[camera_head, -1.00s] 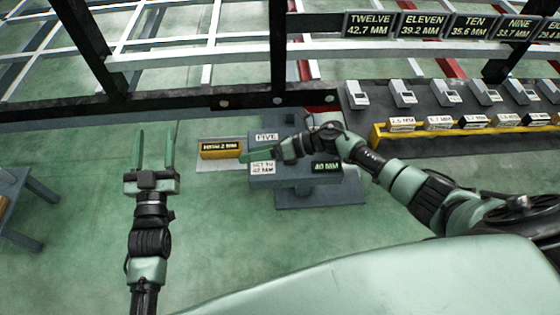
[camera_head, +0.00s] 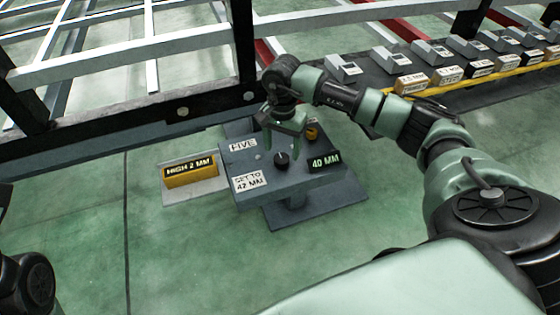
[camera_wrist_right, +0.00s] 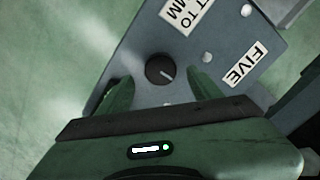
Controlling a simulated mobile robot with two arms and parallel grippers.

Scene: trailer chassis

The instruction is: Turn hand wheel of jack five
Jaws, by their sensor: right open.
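Jack five (camera_head: 240,172) is a grey stand labelled FIVE, with a SET TO 42 MM card and a black 40 MM display (camera_head: 326,161). Its hand wheel (camera_head: 282,160) is a small black knob on the top plate. It also shows in the right wrist view (camera_wrist_right: 160,69), with a pale pointer line. My right gripper (camera_head: 282,142) is open and points down over the hand wheel. In the wrist view its two green fingers lie either side of the knob, with gaps; contact is not visible. My left gripper is out of view.
A yellow HIGH 2 MM block (camera_head: 191,174) sits left of the jack. A small yellow part (camera_head: 312,132) stands at the plate's back right. The dark chassis beam (camera_head: 100,135) runs close behind. Grey devices (camera_head: 385,60) line a bench at back right. Floor in front is clear.

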